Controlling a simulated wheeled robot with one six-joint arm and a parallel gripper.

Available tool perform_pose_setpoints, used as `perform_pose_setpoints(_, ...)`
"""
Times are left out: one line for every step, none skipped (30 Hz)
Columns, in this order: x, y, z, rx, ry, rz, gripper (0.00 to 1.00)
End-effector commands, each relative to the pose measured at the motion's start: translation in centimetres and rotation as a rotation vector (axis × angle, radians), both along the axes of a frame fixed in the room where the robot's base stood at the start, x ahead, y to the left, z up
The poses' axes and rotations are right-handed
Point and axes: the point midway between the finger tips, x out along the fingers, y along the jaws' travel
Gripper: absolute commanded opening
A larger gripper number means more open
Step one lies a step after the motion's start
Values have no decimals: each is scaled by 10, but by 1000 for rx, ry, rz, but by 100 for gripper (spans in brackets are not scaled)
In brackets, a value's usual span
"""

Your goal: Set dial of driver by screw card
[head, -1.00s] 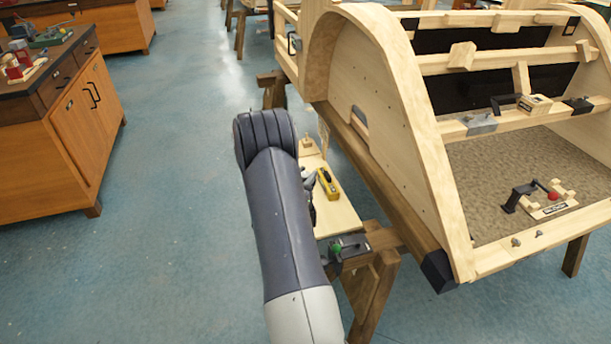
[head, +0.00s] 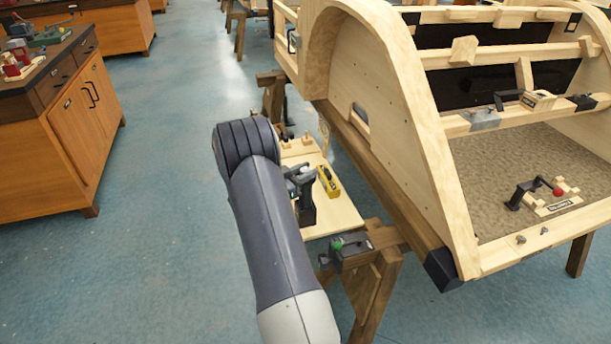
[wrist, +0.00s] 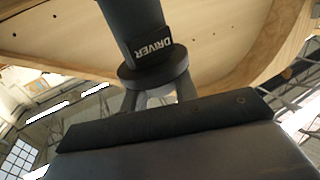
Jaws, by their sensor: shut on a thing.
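The driver (wrist: 138,25) fills the top middle of the wrist view as a dark round body with a DRIVER label and a wide dark collar. My gripper (wrist: 160,98) is shut on it. In the head view a dark upright tool (head: 305,200), which looks like the driver, shows beside my arm over the pale board (head: 342,215). No screw card can be clearly identified.
A yellow-and-black item (head: 328,180) lies on the board just right of the dark tool. A black clamp with a green knob (head: 338,245) is at the board's near edge. The large wooden bodyframe (head: 385,130) stands close on the right. Floor to the left is open.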

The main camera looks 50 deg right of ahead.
Motion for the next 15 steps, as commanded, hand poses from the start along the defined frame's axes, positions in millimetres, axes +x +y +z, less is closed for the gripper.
perform_pose_setpoints(2, 0, -3, -2, -5, -43, 5)
perform_pose_setpoints(2, 0, -3, -1, -4, -72, 5)
perform_pose_setpoints(1, 0, -3, -2, -4, -111, 5)
perform_pose_setpoints(1, 0, -3, -1, -4, -139, 5)
perform_pose_setpoints(1, 0, -3, -1, -4, -167, 5)
perform_pose_setpoints(1, 0, -3, -1, -3, -204, 5)
perform_pose_setpoints(1, 0, -3, 0, -4, -231, 5)
perform_pose_setpoints(1, 0, -3, 0, -3, -258, 5)
perform_pose_setpoints(1, 0, -3, 0, -4, -293, 5)
perform_pose_setpoints(1, 0, -3, 0, -3, -317, 5)
perform_pose_setpoints(1, -1, -3, 0, -3, -342, 5)
perform_pose_setpoints(1, -1, -3, 0, -3, -374, 5)
perform_pose_setpoints(1, -1, -3, 0, -2, -396, 5)
perform_pose_setpoints(1, -1, -3, 0, -1, -418, 5)
perform_pose_setpoints(1, -1, -3, 0, -2, -444, 5)
